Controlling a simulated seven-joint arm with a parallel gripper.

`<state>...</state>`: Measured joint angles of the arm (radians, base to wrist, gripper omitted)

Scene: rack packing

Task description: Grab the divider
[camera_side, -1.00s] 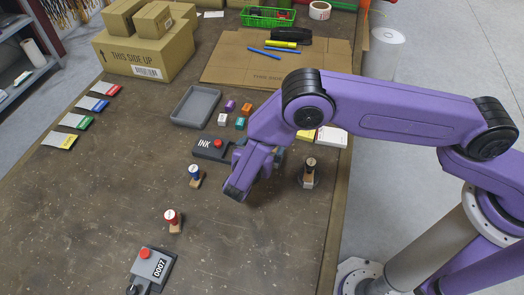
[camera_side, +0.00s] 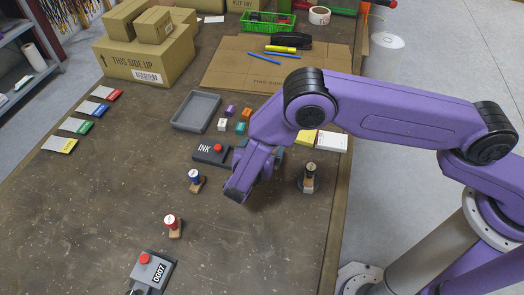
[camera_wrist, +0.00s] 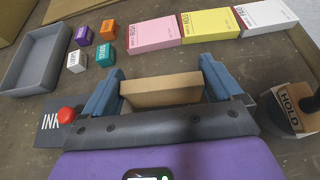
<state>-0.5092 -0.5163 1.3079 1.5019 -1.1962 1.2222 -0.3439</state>
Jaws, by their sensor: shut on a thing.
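My gripper (camera_wrist: 160,86) points down over the table, with its two blue fingers on either side of a tan cardboard-like piece (camera_wrist: 162,90) and shut on it. The piece spans the gap between the fingers; its lower part is hidden by the gripper body. I cannot tell whether it is the divider. In the side view my gripper (camera_side: 262,170) hides the piece.
An ink pad (camera_side: 210,152) and a blue-topped stamp (camera_side: 195,180) stand left of my gripper. A dark-topped HOLD stamp (camera_side: 309,178) stands right of it. A grey tray (camera_side: 195,125), small coloured blocks and flat boxes lie beyond. The front left table is mostly clear.

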